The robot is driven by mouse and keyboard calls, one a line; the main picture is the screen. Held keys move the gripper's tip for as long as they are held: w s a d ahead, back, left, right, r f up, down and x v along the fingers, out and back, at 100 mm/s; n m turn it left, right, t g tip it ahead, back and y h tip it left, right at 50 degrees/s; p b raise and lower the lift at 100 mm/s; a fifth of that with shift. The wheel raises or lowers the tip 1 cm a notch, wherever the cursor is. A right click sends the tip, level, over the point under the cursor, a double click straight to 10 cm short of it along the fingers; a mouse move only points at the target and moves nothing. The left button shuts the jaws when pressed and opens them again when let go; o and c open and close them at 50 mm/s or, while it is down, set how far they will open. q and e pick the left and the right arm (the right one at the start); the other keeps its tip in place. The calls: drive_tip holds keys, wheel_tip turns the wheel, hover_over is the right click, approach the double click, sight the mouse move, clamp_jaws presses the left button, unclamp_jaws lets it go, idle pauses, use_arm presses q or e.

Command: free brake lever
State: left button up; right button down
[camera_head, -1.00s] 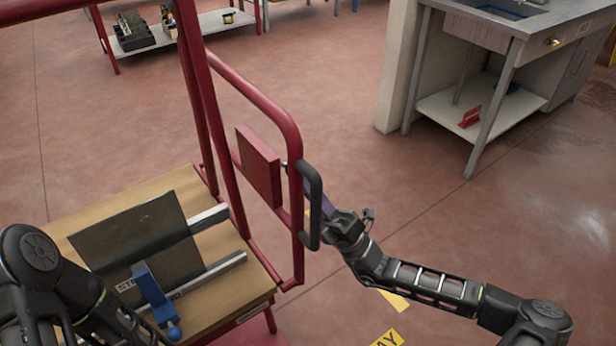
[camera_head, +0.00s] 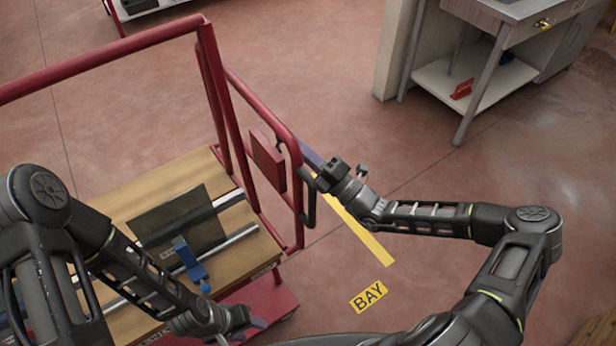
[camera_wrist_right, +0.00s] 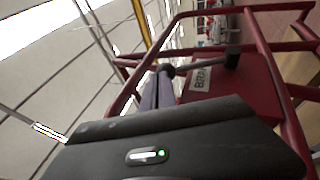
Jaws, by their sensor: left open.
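A red brake box with a label starting "BR" (camera_wrist_right: 203,78) is on the red cart frame. A dark lever with a black knob (camera_wrist_right: 232,57) crosses its face in the right wrist view. The back of this red box (camera_head: 267,160) shows in the head view, where the lever is hidden. My right gripper (camera_head: 312,157) is beside the box, outside the side rail. Its purple fingers (camera_wrist_right: 158,90) lie close together by the lever's far end; whether they touch it or hold it is unclear. My left gripper (camera_head: 250,328) is open and empty, low beside the cart's front edge.
The cart's wooden deck (camera_head: 140,200) carries a dark glass sheet (camera_head: 180,225), metal rails and a blue clamp (camera_head: 188,262). Clear floor with a yellow strip (camera_head: 362,238) lies to the right. A bench (camera_head: 480,85) stands behind.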

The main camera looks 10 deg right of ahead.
use_arm(q)
drive_tip(key=shift+s+r+p, duration=0.15)
drive_tip(key=shift+r+p, duration=0.2)
drive_tip(key=shift+r, duration=0.15)
use_arm(e)
drive_tip(key=shift+w+a+r, duration=0.1)
drive_tip(key=shift+w+r, duration=0.45)
drive_tip(key=shift+r, duration=0.2)
drive_tip(key=shift+r, duration=0.15)
use_arm(q)
drive_tip(key=shift+d, duration=0.1)
